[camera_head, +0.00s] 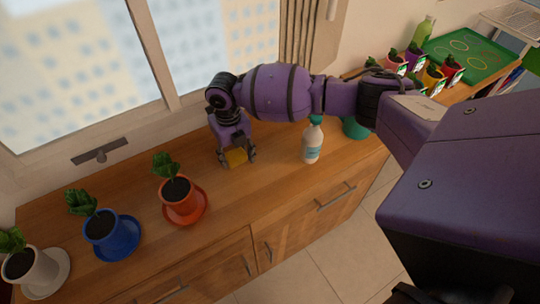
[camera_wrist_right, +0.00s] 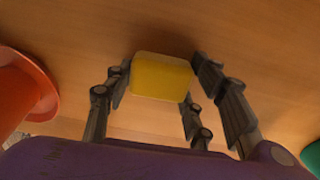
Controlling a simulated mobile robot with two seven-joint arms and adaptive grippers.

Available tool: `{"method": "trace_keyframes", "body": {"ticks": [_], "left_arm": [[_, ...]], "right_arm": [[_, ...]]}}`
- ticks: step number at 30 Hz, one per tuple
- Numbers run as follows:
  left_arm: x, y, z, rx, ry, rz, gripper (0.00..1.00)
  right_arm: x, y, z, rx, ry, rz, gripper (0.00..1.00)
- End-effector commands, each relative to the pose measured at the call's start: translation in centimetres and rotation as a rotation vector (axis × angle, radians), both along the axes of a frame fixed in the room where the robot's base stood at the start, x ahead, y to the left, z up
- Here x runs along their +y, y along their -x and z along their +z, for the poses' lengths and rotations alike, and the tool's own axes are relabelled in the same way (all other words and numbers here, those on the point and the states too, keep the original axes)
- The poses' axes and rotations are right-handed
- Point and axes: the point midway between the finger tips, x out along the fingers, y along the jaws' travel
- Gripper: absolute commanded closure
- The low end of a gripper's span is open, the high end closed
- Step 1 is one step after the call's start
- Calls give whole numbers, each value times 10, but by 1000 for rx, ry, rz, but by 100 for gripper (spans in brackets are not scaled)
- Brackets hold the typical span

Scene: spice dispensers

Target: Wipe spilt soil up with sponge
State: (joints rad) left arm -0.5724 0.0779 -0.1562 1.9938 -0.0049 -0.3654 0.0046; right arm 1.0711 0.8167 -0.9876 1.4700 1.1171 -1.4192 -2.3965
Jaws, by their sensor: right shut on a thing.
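A yellow sponge (camera_head: 236,157) is between the fingers of my right gripper (camera_head: 237,158), low over the wooden counter. In the right wrist view the sponge (camera_wrist_right: 161,77) shows as a yellow block with the fingers of my right gripper (camera_wrist_right: 162,78) shut on its two sides. Whether the sponge touches the counter is hard to tell. I cannot make out any spilt soil on the counter in either view. My left gripper is not in view.
An orange pot (camera_head: 180,201) with a plant stands left of the gripper, then a blue pot (camera_head: 103,229) and a white pot (camera_head: 32,272). A white bottle (camera_head: 312,141) and a green container (camera_head: 355,127) stand to the right. Small pots and a green tray (camera_head: 468,54) are farther right.

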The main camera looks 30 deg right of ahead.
Motion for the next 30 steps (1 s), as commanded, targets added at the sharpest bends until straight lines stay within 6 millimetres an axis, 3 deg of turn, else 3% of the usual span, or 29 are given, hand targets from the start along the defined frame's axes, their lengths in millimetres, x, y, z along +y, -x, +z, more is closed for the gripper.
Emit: {"method": "trace_keyframes", "body": {"ticks": [3,15,26,30], "left_arm": [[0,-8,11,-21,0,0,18],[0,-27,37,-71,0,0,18],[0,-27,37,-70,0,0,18],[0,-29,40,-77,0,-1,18]], "right_arm": [[1,-4,20,-13,-2,1,71],[2,-5,59,-15,-4,2,71],[2,-4,60,-10,-4,2,71],[2,-4,68,-13,-4,2,71]]}}
